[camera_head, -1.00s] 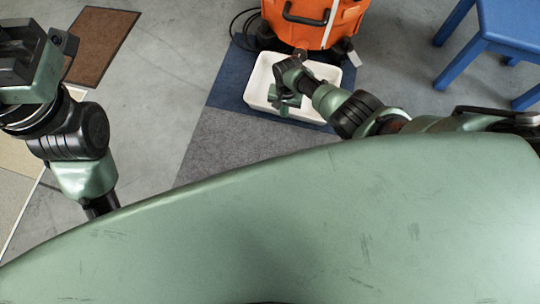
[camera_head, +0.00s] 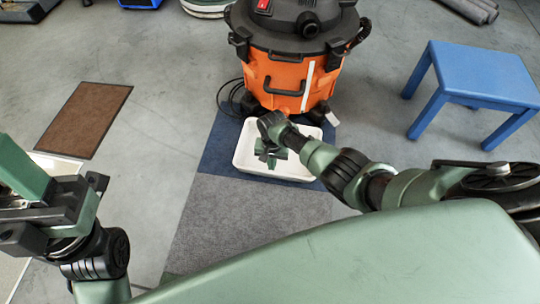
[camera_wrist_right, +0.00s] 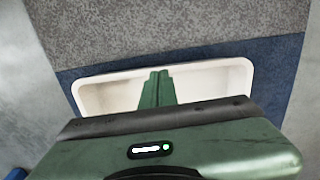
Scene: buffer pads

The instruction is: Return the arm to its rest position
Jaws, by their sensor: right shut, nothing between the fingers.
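My right arm reaches in from the right. Its right gripper (camera_head: 270,157) is over a white tray (camera_head: 304,172), in front of the orange vacuum. In the right wrist view the green fingers of the right gripper (camera_wrist_right: 157,84) are together, with nothing between them. The tray (camera_wrist_right: 218,77) lies beyond and below them there; the gripper body hides part of it. My left arm's end (camera_head: 45,205) is at the left edge of the head view; its fingertips are not clear.
An orange and black vacuum (camera_head: 288,75) stands behind the tray. A blue stool (camera_head: 482,72) is at the right. A brown mat (camera_head: 85,118) lies at the left. The tray rests on a blue mat (camera_head: 222,140) beside a grey mat (camera_head: 235,212). Grey floor between them is clear.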

